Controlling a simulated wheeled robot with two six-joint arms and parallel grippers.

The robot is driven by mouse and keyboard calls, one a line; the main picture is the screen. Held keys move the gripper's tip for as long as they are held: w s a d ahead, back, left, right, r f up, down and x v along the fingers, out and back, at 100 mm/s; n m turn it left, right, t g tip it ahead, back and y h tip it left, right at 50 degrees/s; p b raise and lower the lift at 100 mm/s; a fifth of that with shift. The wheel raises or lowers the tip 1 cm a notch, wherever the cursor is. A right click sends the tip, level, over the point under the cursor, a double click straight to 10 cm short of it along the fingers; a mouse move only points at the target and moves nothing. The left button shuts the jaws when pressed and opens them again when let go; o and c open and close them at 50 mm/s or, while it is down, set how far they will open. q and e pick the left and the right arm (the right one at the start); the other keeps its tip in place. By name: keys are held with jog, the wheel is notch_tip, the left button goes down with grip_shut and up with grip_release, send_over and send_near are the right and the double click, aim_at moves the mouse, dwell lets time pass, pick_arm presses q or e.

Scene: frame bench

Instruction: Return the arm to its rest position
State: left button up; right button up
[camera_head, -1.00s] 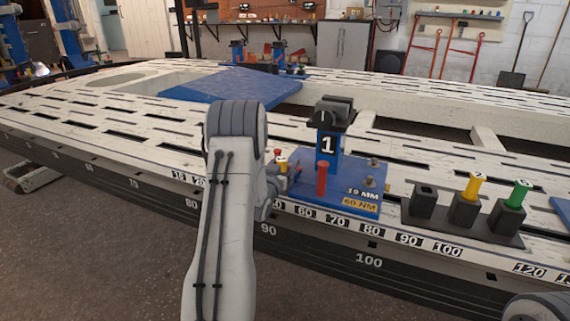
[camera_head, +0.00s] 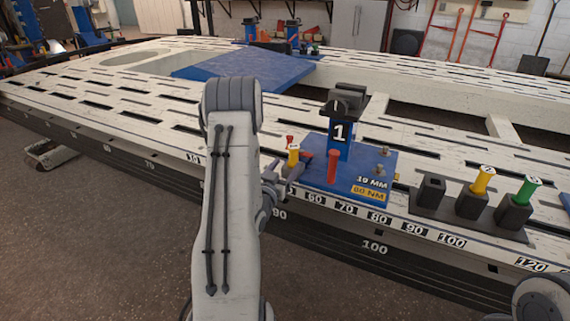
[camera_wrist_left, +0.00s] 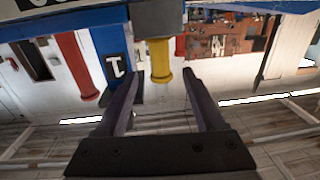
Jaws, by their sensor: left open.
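My left arm (camera_head: 230,190) rises in the middle of the head view, above the bench's near edge. Its gripper (camera_head: 285,172) is partly hidden by the wrist and sits at the left side of the blue station marked 1 (camera_head: 339,132). In the left wrist view the two dark fingers (camera_wrist_left: 160,78) stand apart with nothing held. A yellow handle (camera_wrist_left: 158,62) shows beyond and between the fingertips; in the head view it is a small yellow piece (camera_head: 293,156) close to the gripper. I cannot tell whether they touch. My right gripper is out of view.
A red post (camera_head: 333,167) stands on the blue base just right of the gripper. A dark holder (camera_head: 470,220) with yellow-topped and green-topped tools is farther right. The slotted white bench (camera_head: 130,125) is mostly clear on the left. Open floor (camera_head: 110,230) lies in front.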

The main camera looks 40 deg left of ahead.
pick_arm(q)
jog(key=shift+s, duration=0.1)
dwell(0.5)
jog(key=d+f+m+g+h, duration=0.2)
jog(key=d+g+h, duration=0.35)
jog(key=d, duration=0.85)
jog(key=s+d+m+g, duration=0.2)
jog(key=s+d+g, duration=0.7)
jog(key=s+d, duration=0.6)
jog(key=s+d+r+m+g+h+p, duration=0.1)
jog(key=s+d+r+m+p, duration=0.3)
jog(key=s+d+r+p, duration=0.4)
jog(key=s+d+r+m+g+p, duration=0.2)
jog(key=s+d+r+m+p, duration=0.25)
jog(key=r, duration=0.65)
notch_tip(320, 180, up, 37)
jog(key=s+n+p, duration=0.1)
jog(key=p, duration=3.6)
jog(key=shift+s+a+n, duration=0.2)
jog(key=shift+a+n, duration=0.15)
